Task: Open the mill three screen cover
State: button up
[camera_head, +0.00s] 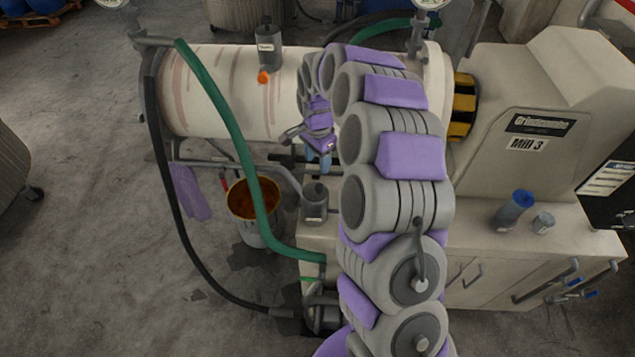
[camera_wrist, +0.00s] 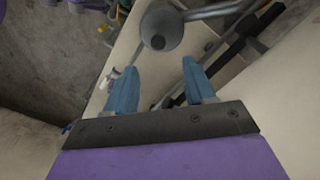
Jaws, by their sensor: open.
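Mill three (camera_head: 540,120), labelled "Mill 3", has a pale horizontal drum (camera_head: 220,95) with reddish streaks. I cannot pick out its screen cover for certain; my arm hides part of the drum's right side and the area below. My gripper (camera_head: 318,158) is just below the drum, pointing down, partly hidden by my arm. In the wrist view, the two blue fingers (camera_wrist: 160,88) are apart with nothing held between them. A grey rod with a rounded end (camera_wrist: 160,30) is ahead of the fingertips, apart from them. A dark rail (camera_wrist: 225,60) runs beside the right finger.
A green hose (camera_head: 235,130) and a black hose (camera_head: 175,205) hang at the drum's left. A bucket with orange-brown contents (camera_head: 247,232) stands on the floor below. A blue-topped container (camera_head: 514,207) sits on the cabinet top. Floor at the left is mostly clear.

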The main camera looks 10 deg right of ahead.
aim_at(319, 186)
jog(key=f, duration=0.9)
jog(key=shift+s+d+f, duration=0.1)
jog(key=shift+d+f, duration=0.1)
jog(key=shift+d, duration=0.15)
jog(key=shift+a+f, duration=0.2)
jog(key=shift+f, duration=0.55)
jog(key=shift+d, duration=0.1)
grip_shut()
